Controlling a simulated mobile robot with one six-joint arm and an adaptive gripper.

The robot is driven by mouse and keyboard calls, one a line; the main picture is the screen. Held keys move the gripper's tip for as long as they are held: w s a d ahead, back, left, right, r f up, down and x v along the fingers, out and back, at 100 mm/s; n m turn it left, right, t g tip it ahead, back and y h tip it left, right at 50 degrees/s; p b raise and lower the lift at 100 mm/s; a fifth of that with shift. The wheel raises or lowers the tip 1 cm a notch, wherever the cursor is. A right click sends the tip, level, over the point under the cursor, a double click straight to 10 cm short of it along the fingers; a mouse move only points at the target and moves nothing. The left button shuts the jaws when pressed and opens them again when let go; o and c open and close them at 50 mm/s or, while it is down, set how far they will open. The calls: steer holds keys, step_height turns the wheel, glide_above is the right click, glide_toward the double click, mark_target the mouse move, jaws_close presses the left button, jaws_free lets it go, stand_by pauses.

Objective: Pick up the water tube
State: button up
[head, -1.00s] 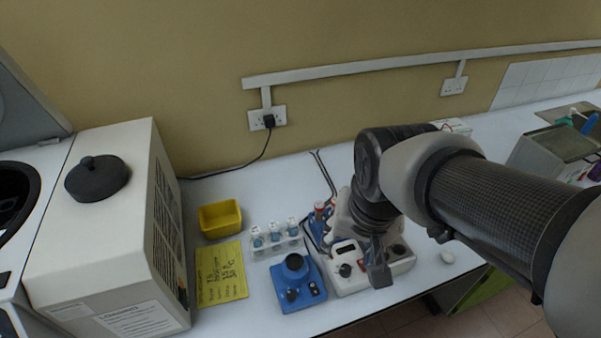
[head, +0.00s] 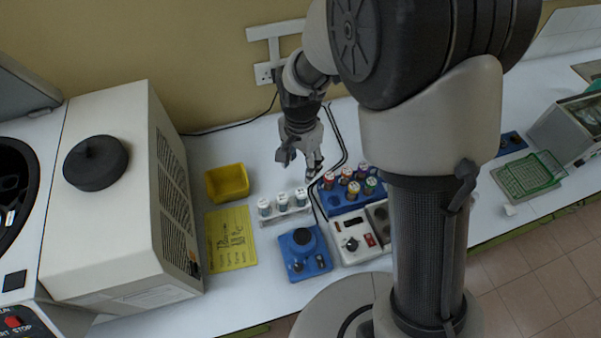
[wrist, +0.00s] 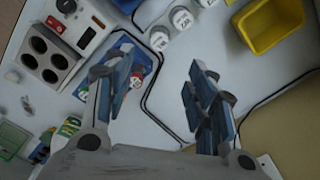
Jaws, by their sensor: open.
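Three white-capped tubes stand upright in a clear rack (head: 283,212): a left one (head: 264,207), a middle one (head: 282,202) and a right one (head: 301,197). A blue rack (head: 338,205) to their right holds several tubes with coloured caps, including a red one (wrist: 136,82). The labels are too small to tell which is the water tube. My gripper (head: 301,160) is open and empty, above the bench behind the racks. In the wrist view its spread fingers (wrist: 163,68) point toward the white caps (wrist: 160,40), with bare bench between them; the left finger partly hides the blue rack.
A blue mixer (head: 305,252) and a white stirrer unit (head: 355,240) stand in front of the racks. A yellow bin (head: 228,182), a yellow note (head: 231,238) and a large white machine (head: 120,200) are at left. A black cable (head: 333,130) crosses the bench near my gripper.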

mark_target(301, 192)
step_height(301, 192, down, 12)
steer(key=shift+s+r+b, duration=0.1)
steer(key=shift+r+b, duration=0.15)
steer(key=shift+b, duration=0.45)
steer(key=shift+f, duration=2.9)
steer(key=shift+c, duration=0.2)
steer(key=c, duration=1.2)
jaws_close()
